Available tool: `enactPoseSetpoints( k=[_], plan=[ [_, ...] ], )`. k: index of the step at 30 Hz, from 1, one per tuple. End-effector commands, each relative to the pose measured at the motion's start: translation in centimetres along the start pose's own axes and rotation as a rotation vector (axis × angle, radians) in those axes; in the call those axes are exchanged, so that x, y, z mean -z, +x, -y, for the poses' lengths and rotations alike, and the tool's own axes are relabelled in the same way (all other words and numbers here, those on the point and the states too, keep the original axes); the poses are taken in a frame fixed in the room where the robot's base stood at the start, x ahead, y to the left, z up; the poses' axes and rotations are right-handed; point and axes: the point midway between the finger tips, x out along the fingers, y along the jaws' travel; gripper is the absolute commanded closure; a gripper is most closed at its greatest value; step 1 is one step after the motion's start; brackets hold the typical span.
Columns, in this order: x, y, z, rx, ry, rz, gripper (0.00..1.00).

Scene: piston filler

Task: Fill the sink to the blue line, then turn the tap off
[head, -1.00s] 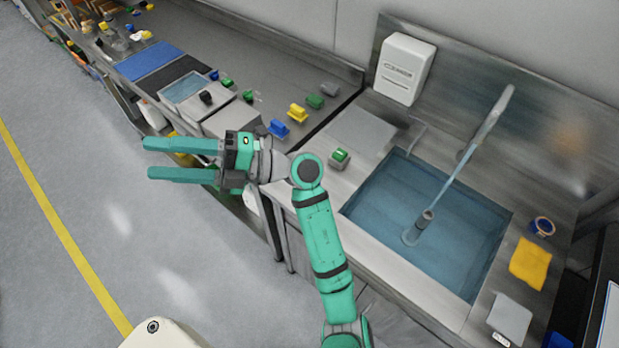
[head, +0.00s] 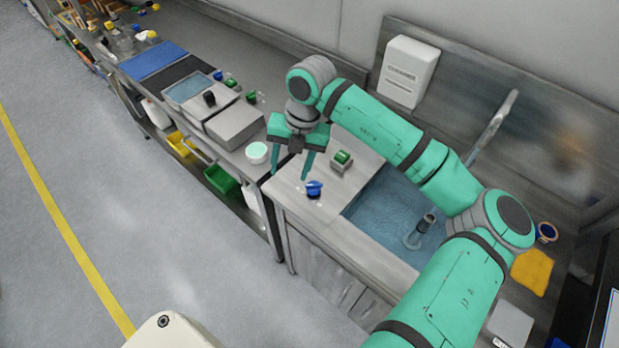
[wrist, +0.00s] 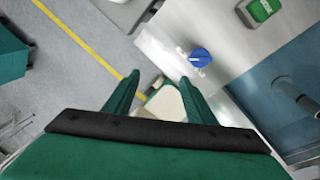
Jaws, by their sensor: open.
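The sink (head: 385,240) holds blue-tinted water around an upright standpipe (head: 420,230). A slanted pale tap spout (head: 493,125) shows behind my arm; its lower part is hidden, so I cannot tell whether water runs. I cannot make out a blue line. A blue knob (head: 315,188) sits on the counter's front left corner, and shows in the wrist view (wrist: 201,57) with white marks beside it. My gripper (head: 290,174) is open and empty, pointing down just left of the knob. In the wrist view the knob lies beyond and right of the right fingertip.
A green button on a grey block (head: 342,160) stands behind the knob, beside the basin. A white dispenser (head: 407,70) hangs on the wall. A white round tub (head: 257,153) is left of my gripper. A yellow cloth (head: 532,271) lies right of the sink. The floor at left is clear.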

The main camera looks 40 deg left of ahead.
Motion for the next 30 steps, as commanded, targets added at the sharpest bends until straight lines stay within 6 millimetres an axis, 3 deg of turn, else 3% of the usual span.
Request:
enactPoseSetpoints(
  k=[1, 4, 11, 30],
  plan=[
    [-0.8, -0.7, 1.6, 0.059, 0.022, 0.023, 0.50],
    [-1.7, -1.6, 3.8, 0.142, 0.056, 0.054, 0.50],
    [-2.4, -1.9, 5.6, 0.200, 0.083, 0.075, 0.50],
    [-2.9, 7.4, 7.3, 0.196, 0.080, 0.073, 0.50]
  ],
)
